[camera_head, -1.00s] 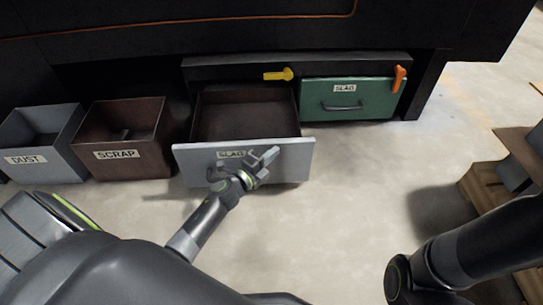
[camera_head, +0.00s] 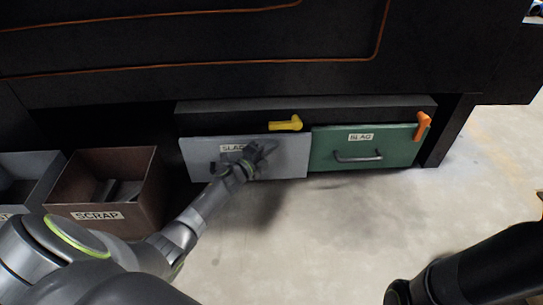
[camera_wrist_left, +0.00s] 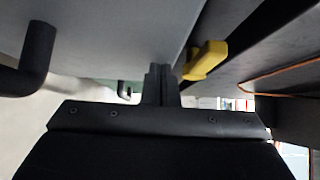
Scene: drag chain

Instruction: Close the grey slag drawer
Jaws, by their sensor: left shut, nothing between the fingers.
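The grey slag drawer (camera_head: 290,160) is flush or nearly flush with the green drawer beside it in the head view; its inside no longer shows. Its front fills the top of the left wrist view (camera_wrist_left: 110,40), with a dark handle (camera_wrist_left: 38,55) at the left. My left gripper (camera_head: 262,150) is shut and empty at the drawer front, by the SLAG label (camera_head: 232,147). Its fingers (camera_wrist_left: 160,85) appear against or very near the front; exact contact cannot be told. My right gripper is not in view; only part of my right arm shows.
A yellow latch (camera_head: 286,124) sits above the grey drawer, also in the left wrist view (camera_wrist_left: 205,60). The green drawer (camera_head: 330,155) has an orange latch (camera_head: 422,126). A brown SCRAP bin (camera_head: 140,215) and a grey bin (camera_head: 45,170) stand left. The floor at right is clear.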

